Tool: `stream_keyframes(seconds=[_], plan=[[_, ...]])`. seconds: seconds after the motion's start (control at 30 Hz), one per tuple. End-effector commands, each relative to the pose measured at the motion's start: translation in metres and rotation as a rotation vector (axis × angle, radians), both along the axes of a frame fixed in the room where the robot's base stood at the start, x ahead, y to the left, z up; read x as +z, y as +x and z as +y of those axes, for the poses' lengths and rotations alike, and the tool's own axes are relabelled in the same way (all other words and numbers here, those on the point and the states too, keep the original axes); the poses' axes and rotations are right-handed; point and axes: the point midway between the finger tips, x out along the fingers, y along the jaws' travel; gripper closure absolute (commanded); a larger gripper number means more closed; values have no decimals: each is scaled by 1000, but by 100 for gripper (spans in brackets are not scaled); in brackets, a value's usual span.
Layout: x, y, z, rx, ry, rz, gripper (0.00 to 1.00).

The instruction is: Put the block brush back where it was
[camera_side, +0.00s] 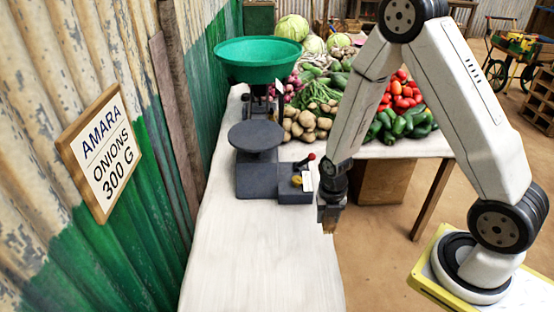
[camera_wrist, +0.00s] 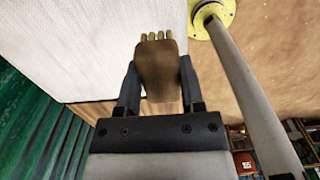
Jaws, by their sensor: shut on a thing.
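The block brush (camera_wrist: 158,68) has a brown body with pale tufts at its far end in the wrist view. My gripper (camera_wrist: 158,88) is shut on it, with one dark finger on each side of the body. In the side view my gripper (camera_side: 329,208) points down near the right edge of the white-covered table (camera_side: 255,262). Only a small tan part of the brush shows below the fingertips there. Its exact height over the table cannot be told.
A dark balance scale (camera_side: 256,170) with a green pan (camera_side: 258,58) stands left of my gripper. Potatoes (camera_side: 306,124), cucumbers and tomatoes lie behind. A sign (camera_side: 103,150) reading "AMARA ONIONS 300 G" hangs on the left wall. The front of the table is bare.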

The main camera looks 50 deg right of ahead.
Motion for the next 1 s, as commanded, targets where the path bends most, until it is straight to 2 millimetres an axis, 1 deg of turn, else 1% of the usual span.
stream_keyframes(seconds=[0.03,0.2,0.33,0.47,0.63,0.77,1.0], plan=[[2,-10,-2,1,0,1,98],[8,-31,-4,6,0,0,98],[9,-40,-5,9,0,0,98],[10,-42,-5,9,0,0,98],[8,-39,-5,9,0,0,98],[4,-30,-6,10,0,0,98],[-10,0,-10,10,0,0,98]])
